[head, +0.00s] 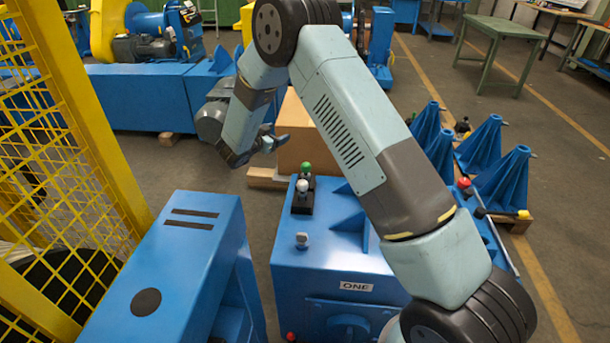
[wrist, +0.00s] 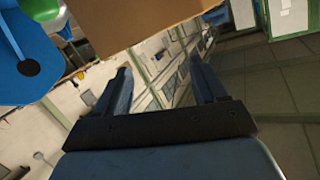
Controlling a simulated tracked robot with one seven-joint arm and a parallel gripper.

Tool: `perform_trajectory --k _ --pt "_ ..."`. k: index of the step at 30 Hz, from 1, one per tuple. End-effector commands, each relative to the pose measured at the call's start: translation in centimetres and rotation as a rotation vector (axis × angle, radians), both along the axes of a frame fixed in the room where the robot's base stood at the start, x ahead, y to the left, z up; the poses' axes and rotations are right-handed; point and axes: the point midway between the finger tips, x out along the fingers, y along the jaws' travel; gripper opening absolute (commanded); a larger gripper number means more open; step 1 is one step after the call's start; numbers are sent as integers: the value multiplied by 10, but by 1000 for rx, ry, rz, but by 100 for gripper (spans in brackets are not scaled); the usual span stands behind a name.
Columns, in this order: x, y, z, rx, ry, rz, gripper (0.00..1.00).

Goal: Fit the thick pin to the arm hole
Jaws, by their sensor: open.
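My gripper (head: 270,142) hangs beside the brown box, above the floor. In the wrist view its two fingers (wrist: 160,78) are spread with nothing between them. I cannot tell which piece, if any, is the thick pin. I cannot make out the arm hole with certainty.
The brown cardboard box (head: 303,135) sits on a pallet behind the block. A blue housing (head: 165,270) stands at left beside a yellow mesh fence (head: 75,150). Blue cone-shaped stands (head: 500,180) with coloured knobs are at right. Open floor (head: 215,165) lies left of the box.

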Motion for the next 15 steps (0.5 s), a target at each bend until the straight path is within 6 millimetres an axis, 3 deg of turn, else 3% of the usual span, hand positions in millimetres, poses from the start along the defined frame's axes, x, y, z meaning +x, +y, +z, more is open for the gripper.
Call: perform_trajectory --k 1,6,10,15 --pt "-8 4 -22 -34 10 -34 70" --pt "-42 10 -78 -157 22 -165 70" --pt "-68 13 -110 -244 32 -244 70" --pt "-90 14 -132 -319 40 -307 70"
